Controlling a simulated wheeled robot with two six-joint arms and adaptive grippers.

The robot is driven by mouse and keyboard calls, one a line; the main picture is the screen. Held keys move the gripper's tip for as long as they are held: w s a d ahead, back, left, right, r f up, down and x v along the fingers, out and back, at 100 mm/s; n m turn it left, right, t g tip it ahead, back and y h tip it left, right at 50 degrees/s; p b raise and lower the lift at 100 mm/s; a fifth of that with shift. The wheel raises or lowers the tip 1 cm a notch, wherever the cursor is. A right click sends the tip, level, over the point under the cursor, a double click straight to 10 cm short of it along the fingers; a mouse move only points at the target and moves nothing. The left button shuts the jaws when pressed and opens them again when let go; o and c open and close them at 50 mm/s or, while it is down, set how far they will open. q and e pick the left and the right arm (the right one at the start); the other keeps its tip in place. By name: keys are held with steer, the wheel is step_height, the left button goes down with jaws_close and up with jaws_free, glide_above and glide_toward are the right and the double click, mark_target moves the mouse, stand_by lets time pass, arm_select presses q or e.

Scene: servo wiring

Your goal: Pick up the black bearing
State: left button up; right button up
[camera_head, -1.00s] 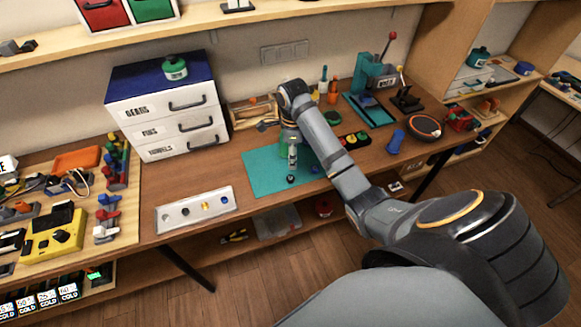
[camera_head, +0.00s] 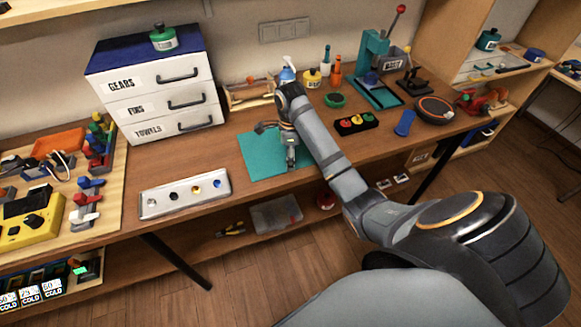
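My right gripper (camera_head: 291,163) points down over the front right part of the teal mat (camera_head: 258,156) on the workbench. Its fingertips are small and partly hidden, so I cannot tell if they are open or shut. The small black bearing that stood on the mat under this gripper earlier does not show clearly now; the fingers appear to cover its place. A white tray (camera_head: 160,209) to the left of the mat holds several small round parts, one of them dark (camera_head: 174,196). My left gripper is not in view.
A white drawer cabinet (camera_head: 160,105) stands behind the tray. A black button box (camera_head: 356,123), a blue part (camera_head: 404,123) and a round black device (camera_head: 434,109) lie to the right. The bench is clear between tray and mat.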

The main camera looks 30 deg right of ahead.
steer(key=shift+c, duration=0.6)
jaws_close()
steer(key=shift+r+p, duration=0.5)
steer(key=shift+p, duration=0.2)
step_height(320, 180, up, 3)
steer(key=shift+f+p, duration=0.2)
steer(key=shift+p, duration=1.05)
steer(key=s+d+r+p, duration=0.6)
steer(key=s+r, duration=0.3)
steer(key=s, duration=0.3)
steer(key=shift+s+r, duration=0.2)
steer(key=shift+s, duration=0.1)
